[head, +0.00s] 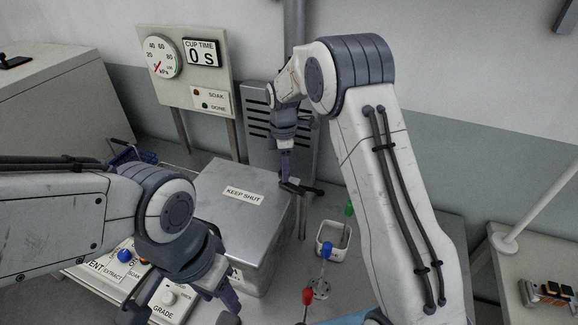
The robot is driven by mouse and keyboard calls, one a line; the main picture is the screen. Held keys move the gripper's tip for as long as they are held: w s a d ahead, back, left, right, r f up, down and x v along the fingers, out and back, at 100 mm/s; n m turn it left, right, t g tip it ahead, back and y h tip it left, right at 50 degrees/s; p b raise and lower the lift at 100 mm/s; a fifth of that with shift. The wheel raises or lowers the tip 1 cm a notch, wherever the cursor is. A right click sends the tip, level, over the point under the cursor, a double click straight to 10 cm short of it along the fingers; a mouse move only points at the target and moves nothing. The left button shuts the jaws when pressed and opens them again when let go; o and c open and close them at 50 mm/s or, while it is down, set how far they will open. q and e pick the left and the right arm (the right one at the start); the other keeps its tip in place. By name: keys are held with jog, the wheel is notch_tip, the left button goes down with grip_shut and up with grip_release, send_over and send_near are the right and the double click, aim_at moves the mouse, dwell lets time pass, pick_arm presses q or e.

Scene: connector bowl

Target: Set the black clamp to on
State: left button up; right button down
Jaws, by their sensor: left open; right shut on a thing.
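The black clamp (309,190) is a dark bar at the right rim of the metal box labelled KEEP SHUT (228,215). My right gripper (287,180) reaches down from above and is shut on the clamp, at the left part of its bar. The fingers hide part of the clamp there, and its exact setting cannot be made out. My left gripper (184,310) is open and empty at the bottom of the head view, in front of the box and over the panel with the GRADE knob (168,298).
A gauge panel (185,60) reading 0 s stands behind the box. Right of the box are a white tray (333,238) with a green-topped handle, a blue-topped lever (326,250) and a red-topped lever (307,297). A blue knob (124,256) is at left.

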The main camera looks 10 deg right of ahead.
jog(key=shift+s+a+n, duration=0.3)
jog(key=shift+n, duration=0.4)
jog(key=shift+s+a+n, duration=0.3)
jog(key=shift+n, duration=0.4)
jog(key=shift+s, duration=0.1)
jog(key=shift+c, duration=2.3)
grip_release()
jog(key=shift+a, duration=0.1)
jog(key=shift+r, duration=0.25)
notch_tip(320, 180, up, 10)
jog(key=b, duration=0.2)
jog(key=shift+b, duration=0.35)
